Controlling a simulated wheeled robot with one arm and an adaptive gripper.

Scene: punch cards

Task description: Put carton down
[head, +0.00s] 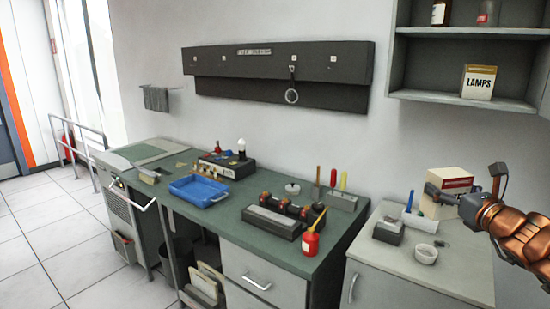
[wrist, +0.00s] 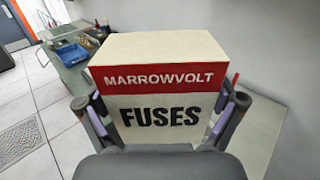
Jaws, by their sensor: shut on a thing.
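The carton (wrist: 160,115) is a cream box with a red band reading MARROWVOLT and the word FUSES. It fills the middle of the wrist view, upright, with a finger on each side. My gripper (wrist: 161,101) is shut on it. In the head view the carton (head: 450,180) shows at the right, over the back of the pale cabinet top (head: 455,270). My gripper partly covers it there. Its lower edge is hidden, so I cannot tell whether it touches the top.
On the cabinet top are a white holder with a blue pen (head: 420,222), a small grey box (head: 388,231) and a white round dish (head: 425,254). Its front right is clear. A wall shelf (head: 465,105) with a LAMPS carton (head: 478,82) hangs above. A green-topped bench (head: 235,228) stands left.

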